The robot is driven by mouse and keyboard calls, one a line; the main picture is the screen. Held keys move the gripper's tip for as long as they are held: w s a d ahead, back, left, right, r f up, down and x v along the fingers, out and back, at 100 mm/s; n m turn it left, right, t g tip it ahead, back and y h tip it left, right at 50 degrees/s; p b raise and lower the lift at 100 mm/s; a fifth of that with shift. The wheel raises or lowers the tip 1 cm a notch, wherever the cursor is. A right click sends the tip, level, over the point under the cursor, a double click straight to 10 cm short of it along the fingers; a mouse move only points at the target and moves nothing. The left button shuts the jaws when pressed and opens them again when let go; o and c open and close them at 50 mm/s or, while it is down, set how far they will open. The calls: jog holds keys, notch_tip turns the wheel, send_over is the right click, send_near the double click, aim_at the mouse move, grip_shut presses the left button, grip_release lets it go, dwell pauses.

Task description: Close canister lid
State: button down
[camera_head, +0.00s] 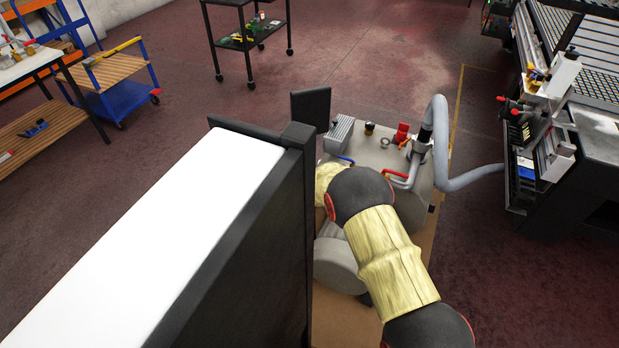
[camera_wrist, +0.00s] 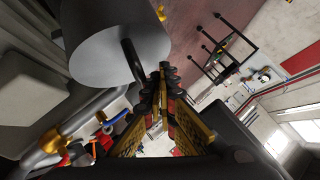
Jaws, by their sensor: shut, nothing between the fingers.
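In the wrist view a grey round piece (camera_wrist: 112,42) with a flat face and a dark bar-like handle (camera_wrist: 131,62) fills the upper left; it looks like the canister lid. My gripper (camera_wrist: 168,70) is shut and empty, its fingertips just right of the handle; whether they touch it I cannot tell. In the head view the grey canister body (camera_head: 383,145) lies under pipes and fittings, and my arm crosses in front of it. My gripper is hidden there, and I cannot make out the lid.
A tall black-framed white panel (camera_head: 160,235) stands left of my arm. A red valve (camera_head: 402,133) and a thick grey hose (camera_head: 440,150) sit on the canister's right side. A grid table (camera_head: 598,125) stands at the right.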

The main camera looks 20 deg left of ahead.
jog(key=a+f, duration=0.2)
jog(key=shift+w+a+f+b, duration=0.1)
jog(key=shift+a+b, duration=0.2)
jog(key=shift+b, duration=0.05)
jog(key=shift+w+a+f+b, duration=0.15)
jog(key=shift+a+f+b, duration=0.25)
jog(key=shift+a+f, duration=0.6)
jog(key=shift+f, duration=0.1)
jog(key=shift+r+v, duration=0.15)
jog(key=shift+v, duration=1.75)
jog(key=shift+r+v, duration=0.2)
jog(key=shift+v, duration=1.75)
